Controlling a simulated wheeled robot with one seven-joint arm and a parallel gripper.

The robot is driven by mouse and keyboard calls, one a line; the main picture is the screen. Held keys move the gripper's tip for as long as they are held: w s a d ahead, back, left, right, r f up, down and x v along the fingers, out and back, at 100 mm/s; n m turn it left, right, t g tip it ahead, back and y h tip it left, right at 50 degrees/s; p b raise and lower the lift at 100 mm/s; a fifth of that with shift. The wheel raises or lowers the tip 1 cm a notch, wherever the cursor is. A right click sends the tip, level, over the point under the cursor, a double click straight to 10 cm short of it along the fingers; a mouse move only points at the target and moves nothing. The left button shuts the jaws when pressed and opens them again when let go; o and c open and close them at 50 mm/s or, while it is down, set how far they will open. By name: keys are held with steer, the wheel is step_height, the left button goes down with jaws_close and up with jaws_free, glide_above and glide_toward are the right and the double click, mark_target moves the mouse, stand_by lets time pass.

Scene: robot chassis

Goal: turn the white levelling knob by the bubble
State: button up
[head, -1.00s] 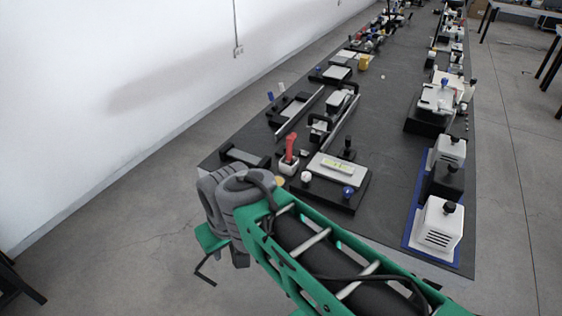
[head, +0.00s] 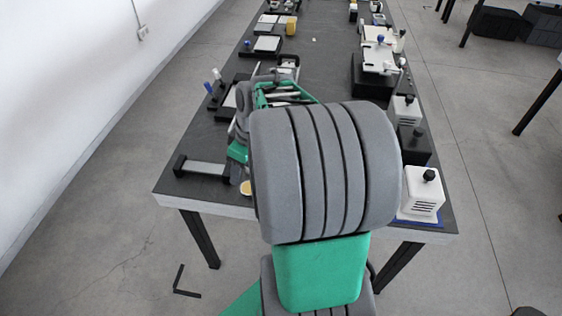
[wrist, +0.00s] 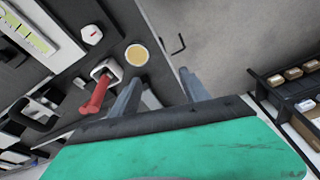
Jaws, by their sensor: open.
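In the wrist view the white levelling knob (wrist: 92,34) is a small white knob at the upper left, on a dark base. Next to it lies a pale plate with a yellow-green bubble vial (wrist: 28,32). My gripper (wrist: 160,77) is open and empty, its two grey fingers apart, to the lower right of the knob and not touching it. In the head view my arm hides the knob, the bubble and the gripper.
In the wrist view a red lever (wrist: 95,97) on a white block stands close left of my fingers. A yellow disc (wrist: 137,55) lies near the table edge. White boxes (head: 424,196) with black knobs stand along the table's right side. Bare floor lies beyond the edge.

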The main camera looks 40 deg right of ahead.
steer(key=s+d+f+n+t+y+p, duration=0.1)
steer(key=s+d+f, duration=0.1)
steer(key=d, duration=0.6)
steer(key=s+d+f+n+p, duration=0.1)
steer(key=s+d+n, duration=0.1)
steer(key=d, duration=0.5)
steer(key=p+x, duration=0.1)
steer(key=x, duration=0.6)
steer(key=shift+a+f, duration=0.1)
steer(key=shift+a, duration=0.05)
steer(key=shift+w+f, duration=0.15)
steer(key=shift+f, duration=0.3)
jaws_close()
